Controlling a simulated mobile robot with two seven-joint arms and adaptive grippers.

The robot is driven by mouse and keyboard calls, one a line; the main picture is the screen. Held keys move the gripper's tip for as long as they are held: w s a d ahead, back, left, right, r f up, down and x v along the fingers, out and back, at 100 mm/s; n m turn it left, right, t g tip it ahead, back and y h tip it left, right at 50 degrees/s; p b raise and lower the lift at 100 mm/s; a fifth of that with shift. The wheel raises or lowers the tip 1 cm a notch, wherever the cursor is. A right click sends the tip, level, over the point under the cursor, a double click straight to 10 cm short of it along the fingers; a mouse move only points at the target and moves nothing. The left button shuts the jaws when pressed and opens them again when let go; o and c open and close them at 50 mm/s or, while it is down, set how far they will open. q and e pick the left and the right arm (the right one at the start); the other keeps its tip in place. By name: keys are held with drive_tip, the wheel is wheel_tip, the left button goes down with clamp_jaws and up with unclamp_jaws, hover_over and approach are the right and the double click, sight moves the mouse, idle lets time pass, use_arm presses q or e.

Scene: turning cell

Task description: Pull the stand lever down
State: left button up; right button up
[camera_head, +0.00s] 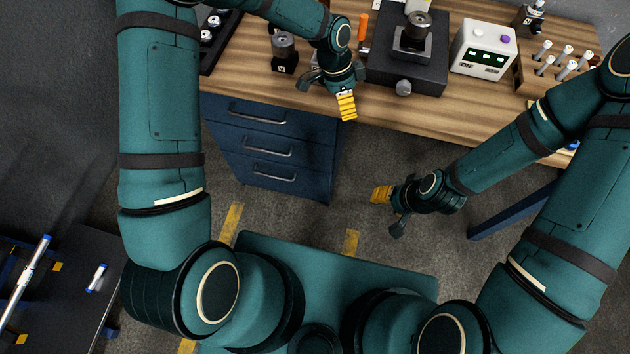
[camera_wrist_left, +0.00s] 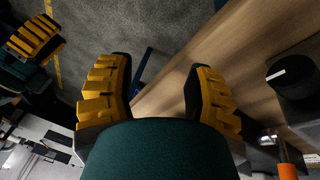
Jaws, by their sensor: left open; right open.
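The dark stand (camera_head: 378,78) sits on the wooden bench, with a metal-topped part on it and a round grey knob (camera_head: 403,88) at its front edge. I cannot clearly make out a separate lever on it. My left gripper (camera_head: 346,105) is left of the stand, over the bench's front edge, pointing down. In the left wrist view its two yellow fingers stand apart with nothing between them (camera_wrist_left: 160,85). My right gripper (camera_head: 383,205) is open and empty above the floor in front of the bench, clear of the stand.
An orange-handled tool (camera_head: 362,28) and a dark block with a metal cylinder (camera_head: 284,52) stand near my left gripper. A white box with green displays (camera_head: 484,48) is right of the stand. Blue drawers (camera_head: 270,148) are under the bench. Floor in front is open.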

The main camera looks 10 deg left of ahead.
use_arm(q)
drive_tip(key=s+a+f+n, duration=0.1)
drive_tip(key=s+f+n, duration=0.4)
drive_tip(key=s+f, duration=0.2)
drive_tip(key=s+a+f+n+h+b, duration=0.1)
drive_tip(key=s+a+f+n, duration=0.1)
drive_tip(key=s+f+n, duration=0.4)
drive_tip(key=shift+s+a+f+t+h, duration=0.35)
drive_tip(key=shift+s+f, duration=0.25)
drive_tip(key=shift+s, duration=0.85)
